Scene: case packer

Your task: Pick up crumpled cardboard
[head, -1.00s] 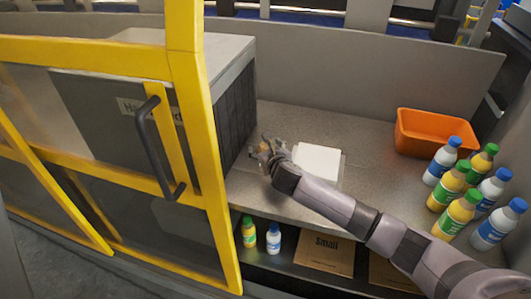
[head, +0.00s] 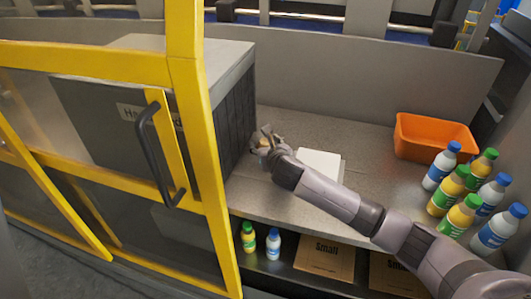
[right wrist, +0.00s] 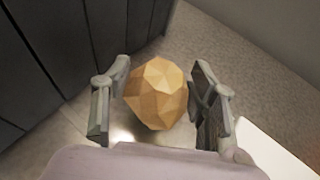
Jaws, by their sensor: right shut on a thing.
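The crumpled cardboard (right wrist: 157,93) is a tan, faceted ball. In the right wrist view it sits between the two fingers of my right gripper (right wrist: 160,100), which is shut on it. In the head view my right gripper (head: 267,141) is over the grey counter beside the dark ribbed side of the cabinet. My left gripper is not in view.
A white flat item (head: 320,164) lies on the counter (head: 300,122) beside my right arm. An orange bin (head: 434,149) and several bottles (head: 463,215) stand at the right. A yellow-framed door (head: 190,110) is at the left. Bottles and boxes (head: 325,258) fill the lower shelf.

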